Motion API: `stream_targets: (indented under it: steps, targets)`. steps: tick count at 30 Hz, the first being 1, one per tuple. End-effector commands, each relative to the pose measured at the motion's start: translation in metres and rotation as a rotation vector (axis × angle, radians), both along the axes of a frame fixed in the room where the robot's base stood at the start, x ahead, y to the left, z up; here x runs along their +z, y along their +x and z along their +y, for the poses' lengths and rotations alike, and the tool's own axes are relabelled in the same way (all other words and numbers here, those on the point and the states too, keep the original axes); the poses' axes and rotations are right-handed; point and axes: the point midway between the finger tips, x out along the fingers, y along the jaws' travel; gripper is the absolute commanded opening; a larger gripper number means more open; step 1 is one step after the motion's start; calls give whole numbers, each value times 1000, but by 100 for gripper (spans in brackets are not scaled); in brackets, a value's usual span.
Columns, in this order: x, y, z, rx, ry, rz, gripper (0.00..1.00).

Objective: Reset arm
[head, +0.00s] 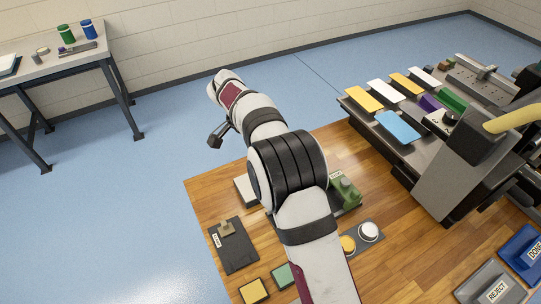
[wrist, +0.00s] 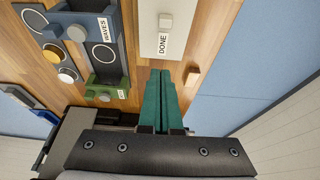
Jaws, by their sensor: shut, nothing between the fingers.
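My arm reaches across the wooden table from the bottom of the head view, bent over toward the upper left. My gripper's teal fingers (wrist: 161,74) are pressed together and empty in the wrist view. In that view the fingers point toward a white board (wrist: 160,42) labelled DONE with a small knob. The fingertips look apart from it. The head view does not clearly show the fingers. A green press (wrist: 106,90) is left of the fingers; it also shows in the head view (head: 346,192), partly behind my arm.
A dark board (head: 234,254) with a tan knob and yellow (head: 253,291) and teal tiles lie left of my arm. A plate with yellow and white buttons (head: 368,231) lies right. A grey machine (head: 450,165), REJECT tray (head: 490,283) and blue DONE tray (head: 524,250) stand farther right.

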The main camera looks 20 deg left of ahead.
Motion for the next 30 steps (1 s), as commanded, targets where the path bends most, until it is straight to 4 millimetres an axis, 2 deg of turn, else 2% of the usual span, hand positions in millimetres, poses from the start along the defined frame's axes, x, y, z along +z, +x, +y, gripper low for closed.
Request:
stream_targets:
  steps: [5,8,10,11,12,14,15,18,21,24,26,30]
  targets:
    - [7,-1,-3,-1,1,4,0]
    - [34,-11,-40,13,13,50,0]
    - [67,-37,-89,42,39,115,0]
    - [80,-54,-113,56,57,145,0]
    - [96,-82,-143,82,86,185,0]
    - [111,-130,-182,122,137,230,0]
    - [116,-164,-202,151,174,253,0]
    - [112,-243,-230,218,259,281,0]
    - [98,-298,-237,273,322,280,0]
    - [86,-326,-236,305,356,274,0]
    - [83,-333,-236,314,363,273,0]
    - [82,-334,-236,317,364,273,0]
